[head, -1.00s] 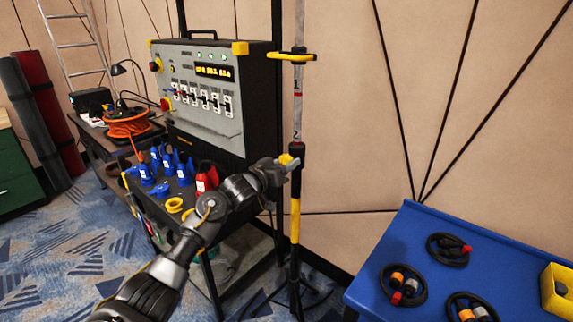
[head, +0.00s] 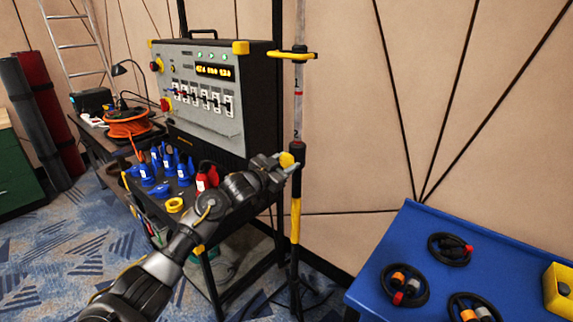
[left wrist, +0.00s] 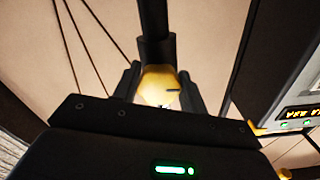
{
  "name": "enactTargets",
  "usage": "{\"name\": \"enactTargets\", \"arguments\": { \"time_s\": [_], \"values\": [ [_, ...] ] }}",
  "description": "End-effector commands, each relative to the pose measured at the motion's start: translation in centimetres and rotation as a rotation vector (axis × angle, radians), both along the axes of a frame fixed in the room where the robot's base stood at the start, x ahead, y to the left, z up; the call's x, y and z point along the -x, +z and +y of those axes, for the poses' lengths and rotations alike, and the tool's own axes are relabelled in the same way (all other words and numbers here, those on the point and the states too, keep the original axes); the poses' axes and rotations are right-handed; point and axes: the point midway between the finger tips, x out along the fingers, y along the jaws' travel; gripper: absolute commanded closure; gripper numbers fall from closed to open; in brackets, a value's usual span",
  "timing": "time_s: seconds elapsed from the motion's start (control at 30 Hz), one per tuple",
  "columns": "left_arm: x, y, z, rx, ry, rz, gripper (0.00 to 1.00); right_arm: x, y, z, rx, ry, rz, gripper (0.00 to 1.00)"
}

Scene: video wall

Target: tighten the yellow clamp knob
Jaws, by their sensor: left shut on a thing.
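The yellow clamp knob (head: 287,160) sits on the side of an upright pole (head: 297,125) with grey, marked upper and yellow-black lower sections. My left gripper (head: 284,162) is at the knob, shut on it. In the left wrist view the knob (left wrist: 158,87) lies between the two dark fingers (left wrist: 160,92), with the dark pole behind it. My right gripper is not in view.
A control cabinet (head: 205,90) with switches and a lit display stands left of the pole. Below it a shelf holds blue connectors (head: 184,172) and a red one (head: 207,176). A blue table (head: 400,240) with coiled cables stands at the right.

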Motion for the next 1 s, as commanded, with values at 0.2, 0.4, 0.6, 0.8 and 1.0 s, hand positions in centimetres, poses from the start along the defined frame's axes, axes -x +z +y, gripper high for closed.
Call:
{"name": "enactTargets", "arguments": {
  "time_s": [0.2, 0.4, 0.6, 0.8, 1.0],
  "values": [
    [0.07, -0.15, -0.13, -0.023, -0.003, -0.014, 0.81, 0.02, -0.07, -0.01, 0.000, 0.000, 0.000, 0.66],
    [0.08, -0.15, -0.14, -0.024, -0.003, -0.015, 0.81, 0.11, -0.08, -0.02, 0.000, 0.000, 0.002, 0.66],
    [0.08, -0.15, -0.15, -0.023, -0.003, -0.014, 0.49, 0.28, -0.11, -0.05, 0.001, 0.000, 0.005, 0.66],
    [0.05, -0.08, -0.06, -0.023, -0.002, -0.015, 0.36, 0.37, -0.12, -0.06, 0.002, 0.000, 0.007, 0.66],
    [0.09, -0.07, 0.06, -0.022, -0.001, -0.016, 0.36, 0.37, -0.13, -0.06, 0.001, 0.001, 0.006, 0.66]
  ]
}}
